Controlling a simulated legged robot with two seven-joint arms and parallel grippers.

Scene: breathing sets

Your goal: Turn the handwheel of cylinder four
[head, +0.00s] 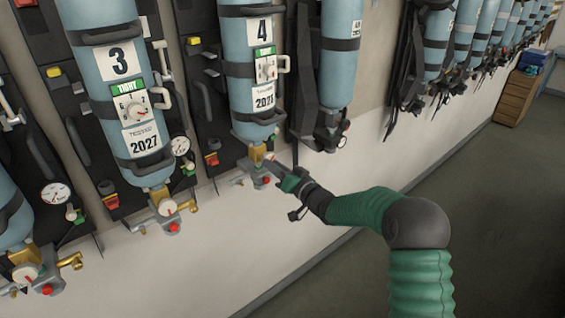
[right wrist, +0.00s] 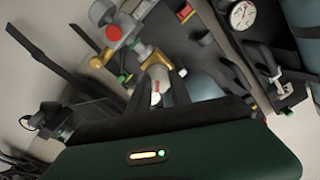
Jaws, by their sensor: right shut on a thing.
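Cylinder four (head: 248,95) is a light blue cylinder hung on a dark backplate on the wall, with a "4" label. Its valve with brass fitting and red knob sits at its lower end. My right gripper (head: 272,163) reaches in from the right and is shut at the handwheel (head: 258,157), which is small and cream. In the right wrist view the handwheel (right wrist: 157,84), with a red mark, shows between the dark fingers, partly hidden by them. Brass fittings (right wrist: 133,59) and a red knob (right wrist: 113,33) show beyond it. My left gripper is not in view.
Cylinder three (head: 125,100), with a green "TIGHT" tag, hangs to the left with its own handwheel (head: 167,206). Another cylinder (head: 340,60) hangs close on the right. A pressure gauge (right wrist: 243,15) shows in the right wrist view. The floor at right is clear up to a wooden cabinet (head: 515,97).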

